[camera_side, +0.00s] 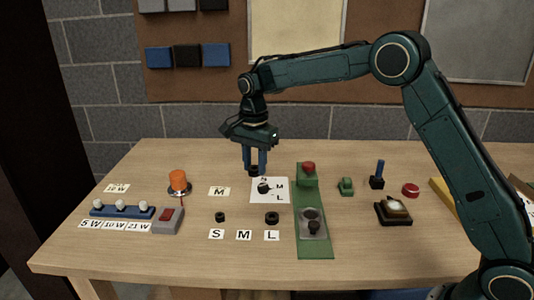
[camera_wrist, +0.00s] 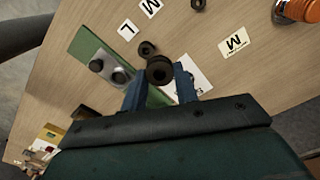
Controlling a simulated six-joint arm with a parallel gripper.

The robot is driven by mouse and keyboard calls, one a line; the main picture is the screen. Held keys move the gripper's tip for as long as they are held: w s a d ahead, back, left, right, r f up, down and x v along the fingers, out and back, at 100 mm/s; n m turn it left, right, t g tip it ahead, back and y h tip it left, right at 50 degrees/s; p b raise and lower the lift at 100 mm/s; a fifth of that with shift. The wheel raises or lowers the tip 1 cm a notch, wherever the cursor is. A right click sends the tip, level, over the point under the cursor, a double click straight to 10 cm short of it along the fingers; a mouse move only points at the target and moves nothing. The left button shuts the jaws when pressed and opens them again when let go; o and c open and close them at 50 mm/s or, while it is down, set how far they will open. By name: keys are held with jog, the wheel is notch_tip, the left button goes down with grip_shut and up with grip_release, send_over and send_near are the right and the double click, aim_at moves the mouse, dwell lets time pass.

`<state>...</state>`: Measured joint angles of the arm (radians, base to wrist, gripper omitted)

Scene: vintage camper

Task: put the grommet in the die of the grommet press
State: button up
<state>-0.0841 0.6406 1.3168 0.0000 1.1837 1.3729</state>
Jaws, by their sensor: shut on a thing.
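My gripper (camera_side: 255,168) is shut on a dark ring-shaped grommet, holding it above the white card. In the wrist view the grommet (camera_wrist: 160,70) sits between the two blue fingertips, its hole facing the camera. The grommet press (camera_side: 306,190) is a long green base to the right of my gripper, with a red-topped block at its far end. Near its front end is a grey plate (camera_side: 313,222) with two dark round parts, also seen in the wrist view (camera_wrist: 107,72). I cannot tell which one is the die. The grommet is apart from the press.
Two other dark grommets lie on the table, a small one (camera_side: 220,217) and a larger one (camera_side: 272,217), behind S, M and L labels. The white card (camera_side: 277,196) bears a dark round spot. An orange lamp (camera_side: 179,180) stands left; a square device (camera_side: 393,211) stands right.

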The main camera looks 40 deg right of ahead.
jog(key=s+d+f+n, duration=0.4)
jog(key=s+f+n, duration=0.5)
jog(key=n, duration=0.5)
jog(key=shift+s+d+n, duration=0.3)
jog(key=shift+n, duration=0.1)
jog(key=s+d+r+m, duration=0.1)
jog(key=d+r+m, duration=0.3)
jog(key=d, duration=0.6)
jog(key=s+d+r+m, duration=0.2)
jog(key=d+m, duration=0.4)
jog(key=d, duration=0.4)
jog(key=s+d+r+m, duration=0.4)
jog(key=s+d+m, duration=0.15)
jog(key=d, duration=0.25)
jog(key=s+d+r+m, duration=0.3)
jog(key=s+d+m, duration=0.25)
jog(key=d, duration=0.25)
jog(key=shift+n, duration=0.4)
jog(key=f, duration=1.5)
jog(key=shift+s+f, duration=0.3)
jog(key=shift+f, duration=0.1)
